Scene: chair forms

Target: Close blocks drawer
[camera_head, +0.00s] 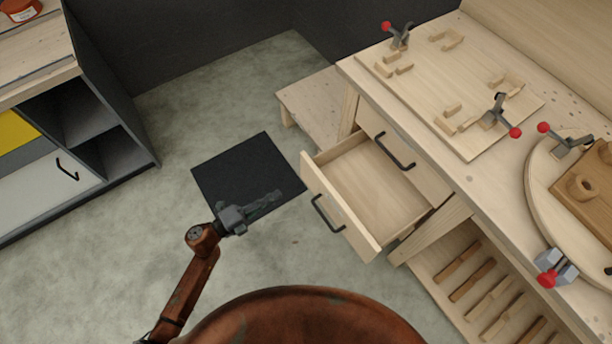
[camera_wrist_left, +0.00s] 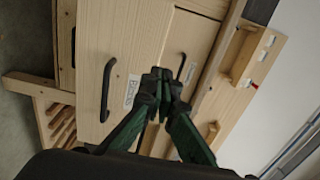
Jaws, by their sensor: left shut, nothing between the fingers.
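The blocks drawer (camera_head: 340,205) is a light wooden drawer pulled out of the workbench, and its inside looks empty. Its front has a black bar handle (camera_head: 327,213). In the left wrist view the drawer front (camera_wrist_left: 120,60) shows a label reading "Blocks" and a dark handle (camera_wrist_left: 107,90). My left gripper (camera_head: 265,200) is shut and empty, in front of the drawer front and apart from it in the head view. Its shut fingertips also show in the left wrist view (camera_wrist_left: 160,75), beside the label. My right gripper is not in view.
A workbench (camera_head: 470,178) carries a wooden board (camera_head: 440,90) with red-tipped clamps. Another drawer handle (camera_head: 395,151) is on the closed front beside the open drawer. Wooden slats (camera_head: 470,277) lie on the lower shelf. A black mat (camera_head: 240,172) lies on the clear floor. A cabinet (camera_head: 70,130) stands left.

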